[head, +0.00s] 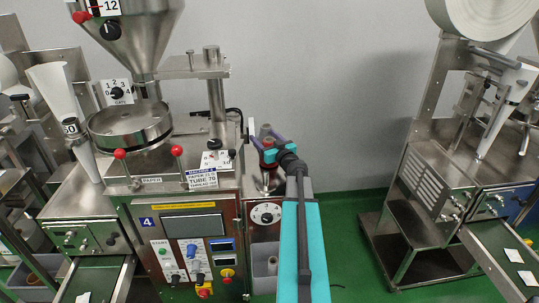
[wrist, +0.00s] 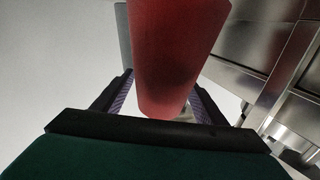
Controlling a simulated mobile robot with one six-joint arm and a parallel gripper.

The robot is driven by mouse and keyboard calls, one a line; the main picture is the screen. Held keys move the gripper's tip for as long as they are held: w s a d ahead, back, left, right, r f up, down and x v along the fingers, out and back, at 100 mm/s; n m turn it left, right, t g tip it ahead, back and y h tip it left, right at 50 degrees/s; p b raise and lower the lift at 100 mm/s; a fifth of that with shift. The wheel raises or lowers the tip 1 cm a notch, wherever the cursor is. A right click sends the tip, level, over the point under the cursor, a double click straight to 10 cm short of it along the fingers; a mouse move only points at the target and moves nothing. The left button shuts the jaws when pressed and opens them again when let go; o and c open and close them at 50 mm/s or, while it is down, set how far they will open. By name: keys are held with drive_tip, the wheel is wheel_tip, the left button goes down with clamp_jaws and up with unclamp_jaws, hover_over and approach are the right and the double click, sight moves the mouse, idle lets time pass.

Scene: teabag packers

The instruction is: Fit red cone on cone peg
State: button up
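The red cone (wrist: 175,55) fills the upper middle of the wrist view, its narrower end toward my gripper. The purple-padded fingers of my gripper (wrist: 160,97) lie against its two sides, and the gripper is shut on it. In the head view my gripper (head: 267,148) is at the right side of machine 4, and a small red part of the cone (head: 268,142) shows between the fingers. A grey upright piece (head: 265,130) shows just above the red; I cannot tell whether it is the cone peg. My arm hides part of this area.
Machine 4 (head: 188,222) stands just left of my arm, with a steel post (head: 212,95) and a dial (head: 266,213) near it. A grey bin (head: 264,268) is below. Another machine (head: 440,190) stands at right, with green floor (head: 350,235) between.

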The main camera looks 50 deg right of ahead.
clamp_jaws()
drive_tip(key=shift+r, duration=0.2)
wheel_tip(320, 180, up, 10)
drive_tip(key=b, duration=0.3)
drive_tip(key=shift+f, duration=0.2)
idle(0.5)
idle(0.6)
